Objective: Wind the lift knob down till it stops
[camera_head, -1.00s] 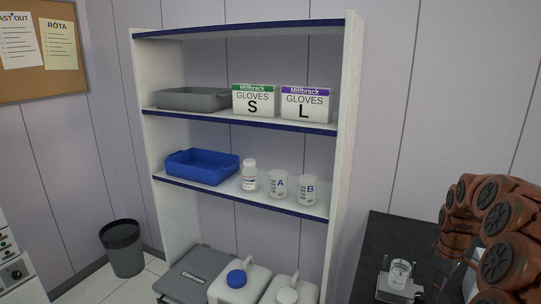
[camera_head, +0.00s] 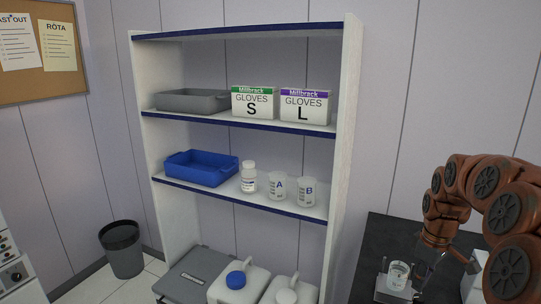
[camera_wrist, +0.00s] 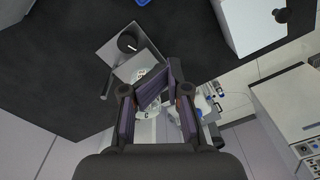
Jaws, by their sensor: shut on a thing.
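A small lift stand with a metal plate (camera_head: 393,292) sits on the dark bench, with a clear beaker (camera_head: 398,275) on it. In the wrist view a round black knob (camera_wrist: 127,43) with a white line shows on a grey plate, up and left of the fingertips. My gripper (camera_wrist: 166,80) has its fingers drawn together at a slant. What they grip is hidden between the tips; a pale, speckled thing shows just behind them. In the head view my gripper (camera_head: 428,262) is low, just right of the beaker, partly hidden by my arm.
The dark bench top (camera_head: 380,235) is clear behind the stand. A white box (camera_head: 476,275) stands close to the right of my gripper. A shelf unit (camera_head: 345,130) with glove boxes, trays and labelled beakers rises left of the bench. A bin (camera_head: 122,250) stands farther left.

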